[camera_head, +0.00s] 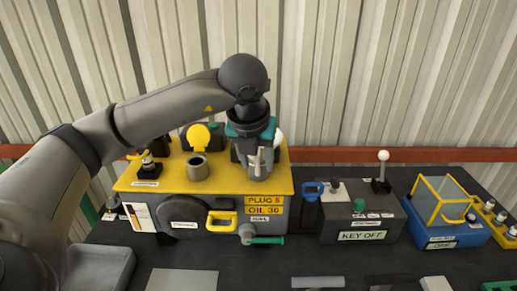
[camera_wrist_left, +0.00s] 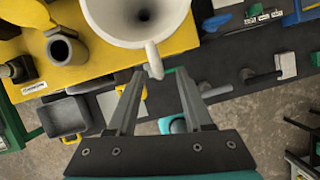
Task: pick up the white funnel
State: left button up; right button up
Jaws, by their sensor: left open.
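The white funnel (camera_wrist_left: 108,20) is at the top of the left wrist view, its round mouth towards the camera, with a small tab or handle (camera_wrist_left: 154,62) pointing down. In the head view only a white sliver of the funnel (camera_head: 279,138) shows behind my left gripper (camera_head: 257,163). My left gripper is above the yellow-topped machine, fingers pointing down. In the left wrist view the open fingers (camera_wrist_left: 158,76) lie on either side of the tab's end; I cannot tell whether they touch it. My right gripper is not in view.
The yellow machine top (camera_head: 280,184) carries a grey filler neck with raised yellow cap (camera_head: 199,136). To the right stand a grey key box (camera_head: 360,222) with a white-knobbed lever (camera_head: 383,168) and a blue box with a yellow-framed cover (camera_head: 440,200). A corrugated wall is behind.

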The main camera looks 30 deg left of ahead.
aim_at(258, 170)
pick_arm(q)
jog(key=shift+w+f, duration=0.2)
jog(key=shift+f, duration=0.3)
jog(key=p+x, duration=0.1)
jog(key=x, duration=0.3)
jog(key=shift+a+f+p, duration=0.1)
jog(key=shift+f+p, duration=0.1)
jog(key=shift+p, duration=0.1)
jog(key=shift+w+f, duration=0.15)
jog(key=shift+f, duration=0.1)
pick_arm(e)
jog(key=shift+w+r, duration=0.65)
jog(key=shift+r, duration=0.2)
pick_arm(q)
jog(key=shift+c, duration=0.3)
grip_shut()
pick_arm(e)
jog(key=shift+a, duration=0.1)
pick_arm(q)
jog(key=shift+r, duration=0.1)
